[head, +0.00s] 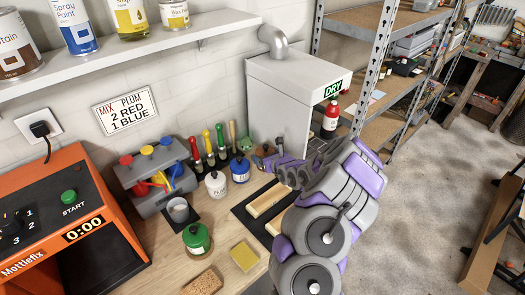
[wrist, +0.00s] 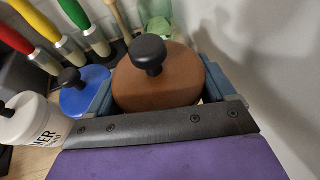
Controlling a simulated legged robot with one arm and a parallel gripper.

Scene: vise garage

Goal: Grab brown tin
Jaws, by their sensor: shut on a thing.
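The brown tin (wrist: 150,92), with a round brown lid and a black knob, stands upright between the two blue-grey fingers of my gripper (wrist: 157,84) in the wrist view. The fingers are closed against its left and right sides. In the head view only a small part of the brown tin (head: 263,149) shows, behind my gripper (head: 262,163) near the wall. The tin's lower part is hidden, so I cannot tell whether it touches the bench.
A blue tin (wrist: 86,92) and a white bottle (wrist: 30,120) stand close on the left. Brushes (head: 208,145) stand behind. A grey dryer box (head: 280,100) is at right. A green tin (head: 197,238), yellow sponge (head: 244,256) and orange machine (head: 60,225) are nearer.

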